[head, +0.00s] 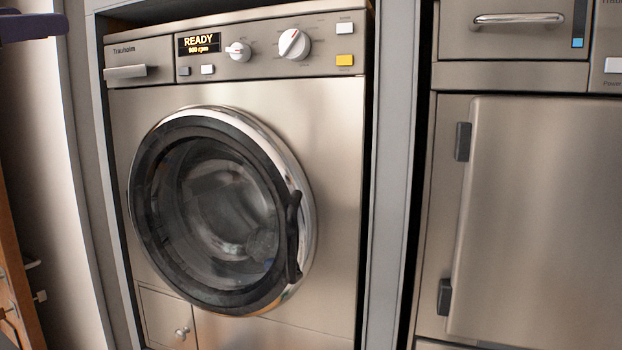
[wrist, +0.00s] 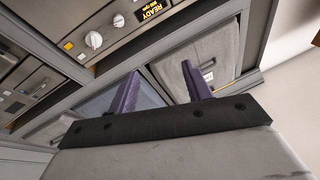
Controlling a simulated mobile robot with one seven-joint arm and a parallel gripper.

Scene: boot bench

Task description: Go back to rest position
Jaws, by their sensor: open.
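My gripper (wrist: 161,67) shows in the wrist view with its two purple fingers spread apart. It is open, and nothing is held between the fingers. In the head view a purple finger of my gripper (head: 35,27) shows at the top left edge, in front of the wall beside the washing machine. The rest of the arm is out of the head view. The washing machine (head: 330,190) stands in the middle of the head view with its round glass door (head: 215,215) shut. Its display (head: 199,43) reads READY, 900 rpm.
A black door handle (head: 293,237) sticks out on the right of the round door. A second steel appliance (head: 540,220) with a shut door stands at the right, past a grey upright panel (head: 395,170). Something orange-brown (head: 12,270) stands at the left edge.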

